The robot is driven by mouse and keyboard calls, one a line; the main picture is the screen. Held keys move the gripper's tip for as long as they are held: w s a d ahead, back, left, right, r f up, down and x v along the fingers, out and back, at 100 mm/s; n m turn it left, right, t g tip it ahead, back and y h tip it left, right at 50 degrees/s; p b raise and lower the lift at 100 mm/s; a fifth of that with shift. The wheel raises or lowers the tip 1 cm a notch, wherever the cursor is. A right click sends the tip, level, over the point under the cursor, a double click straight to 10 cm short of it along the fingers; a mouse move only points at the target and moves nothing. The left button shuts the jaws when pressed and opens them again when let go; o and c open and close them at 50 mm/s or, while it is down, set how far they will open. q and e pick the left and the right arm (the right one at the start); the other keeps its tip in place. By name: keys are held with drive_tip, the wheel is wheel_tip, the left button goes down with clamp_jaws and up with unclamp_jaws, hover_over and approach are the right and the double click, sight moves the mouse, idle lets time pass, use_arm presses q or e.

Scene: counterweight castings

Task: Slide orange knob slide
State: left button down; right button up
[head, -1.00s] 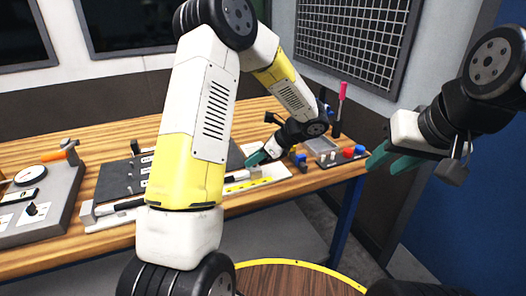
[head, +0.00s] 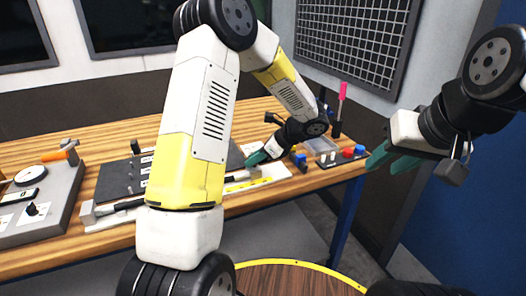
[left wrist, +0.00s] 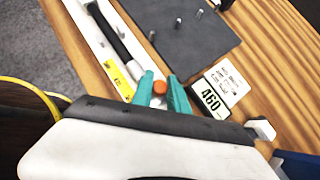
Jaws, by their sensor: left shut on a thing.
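The orange knob (left wrist: 160,87) shows in the left wrist view between the two teal fingertips of my left gripper (left wrist: 161,92). The fingers are shut on its sides. The slide under the knob is hidden by the fingers. In the head view my left gripper (head: 258,157) reaches down to the right part of the bench, and the knob cannot be made out there. My right gripper (head: 390,161) hangs in the air at the right, its teal fingers apart and empty.
A grey fixture with a dial (head: 50,205) stands at the left. Red and blue blocks (head: 352,151) sit at the right end.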

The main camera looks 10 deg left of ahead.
use_arm(q)
drive_tip(key=shift+w+d, duration=0.1)
drive_tip(key=w+d, duration=0.2)
drive_tip(key=d, duration=0.1)
drive_tip(key=w+d, duration=0.1)
drive_tip(key=d, duration=0.1)
drive_tip(key=shift+w+d, duration=0.15)
drive_tip(key=shift+w, duration=0.15)
drive_tip(key=c, duration=1.3)
unclamp_jaws()
drive_tip(key=shift+r, duration=0.1)
drive_tip(key=v, duration=0.7)
drive_tip(key=shift+d+r, duration=0.2)
drive_tip(key=shift+d, duration=0.1)
drive_tip(key=shift+s, duration=0.1)
